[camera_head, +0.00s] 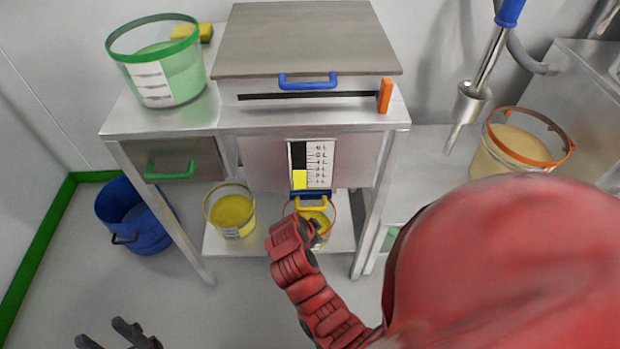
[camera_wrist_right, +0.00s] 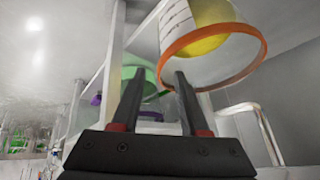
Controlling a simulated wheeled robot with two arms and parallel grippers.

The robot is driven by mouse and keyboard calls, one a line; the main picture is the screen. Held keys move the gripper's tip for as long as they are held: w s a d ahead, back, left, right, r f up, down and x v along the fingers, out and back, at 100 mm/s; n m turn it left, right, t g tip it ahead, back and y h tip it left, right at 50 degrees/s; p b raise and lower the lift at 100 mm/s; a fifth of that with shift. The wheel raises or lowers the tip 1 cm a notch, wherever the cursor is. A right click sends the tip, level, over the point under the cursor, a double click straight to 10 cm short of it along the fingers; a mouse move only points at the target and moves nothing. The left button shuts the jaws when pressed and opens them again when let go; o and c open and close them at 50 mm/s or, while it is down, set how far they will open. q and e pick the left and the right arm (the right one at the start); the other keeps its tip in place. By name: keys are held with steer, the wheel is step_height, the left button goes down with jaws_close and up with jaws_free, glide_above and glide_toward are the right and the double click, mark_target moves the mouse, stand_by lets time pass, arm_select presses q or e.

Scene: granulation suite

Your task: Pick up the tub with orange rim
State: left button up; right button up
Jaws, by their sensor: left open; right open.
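A clear tub with an orange-red rim and yellow contents (camera_head: 328,219) stands on the low shelf, partly hidden by my red right arm. An orange-rimmed tub with yellow contents and a white label fills the upper right of the right wrist view (camera_wrist_right: 264,48). A larger orange-rimmed tub with cream contents (camera_head: 520,145) stands on the right bench. My right gripper (camera_wrist_right: 158,72) is open and empty, with one finger overlapping the rim in the picture; contact is unclear. My left gripper (camera_head: 106,335) is open and empty at the lower left.
A yellow-rimmed tub (camera_head: 231,212) stands left on the low shelf (camera_head: 270,244). A green-rimmed tub (camera_head: 160,65) is on the steel table (camera_head: 120,122). A blue bucket (camera_head: 135,215) is on the floor. A table leg (camera_head: 372,205) stands right of the shelf tub.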

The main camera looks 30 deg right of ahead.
steer(key=b+x, duration=0.1)
steer(key=x, duration=0.6)
steer(key=shift+w+a+b, duration=0.2)
steer(key=shift+a+b, duration=0.05)
steer(key=shift+b, duration=0.15)
steer(key=shift+d+f, duration=0.25)
steer(key=shift+f, duration=0.15)
jaws_close()
stand_by(0.6)
